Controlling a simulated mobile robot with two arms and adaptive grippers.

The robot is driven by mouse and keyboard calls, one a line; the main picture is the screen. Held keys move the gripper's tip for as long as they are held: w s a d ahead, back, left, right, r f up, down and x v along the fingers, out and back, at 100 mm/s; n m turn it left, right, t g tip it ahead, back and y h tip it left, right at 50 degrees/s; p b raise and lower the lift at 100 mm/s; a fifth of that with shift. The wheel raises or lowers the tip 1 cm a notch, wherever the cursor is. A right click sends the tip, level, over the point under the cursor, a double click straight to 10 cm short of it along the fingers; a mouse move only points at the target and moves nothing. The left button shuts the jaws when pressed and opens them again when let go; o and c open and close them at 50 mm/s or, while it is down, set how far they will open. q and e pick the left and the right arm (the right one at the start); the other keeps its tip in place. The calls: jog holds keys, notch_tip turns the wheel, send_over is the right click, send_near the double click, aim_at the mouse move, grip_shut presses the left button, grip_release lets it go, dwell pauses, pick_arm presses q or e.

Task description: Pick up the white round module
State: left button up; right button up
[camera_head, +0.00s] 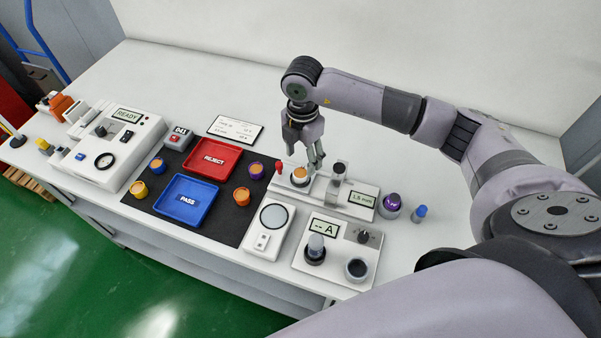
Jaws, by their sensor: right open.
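The white round module (300,180), with an orange top, sits upright in the measuring fixture with the "1.5 mm" display (361,200). My right gripper (316,164) comes down from above, just behind and to the right of the module. Its fingers point downward, it is open, and nothing shows between them. I cannot tell whether a fingertip touches the module. My left gripper is out of view.
A meter box marked "-- A" (338,251) stands in front. A purple knob-like piece (390,202) stands right of the fixture. The table behind is clear.

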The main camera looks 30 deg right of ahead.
aim_at(302, 173)
notch_tip(302, 173, down, 4)
jog(key=shift+s+a+f+p, duration=0.1)
jog(key=shift+f+p, duration=0.15)
jog(key=shift+p, duration=0.8)
jog(key=shift+f, duration=0.3)
jog(key=shift+c, duration=0.2)
grip_shut()
jog(key=shift+r, duration=0.1)
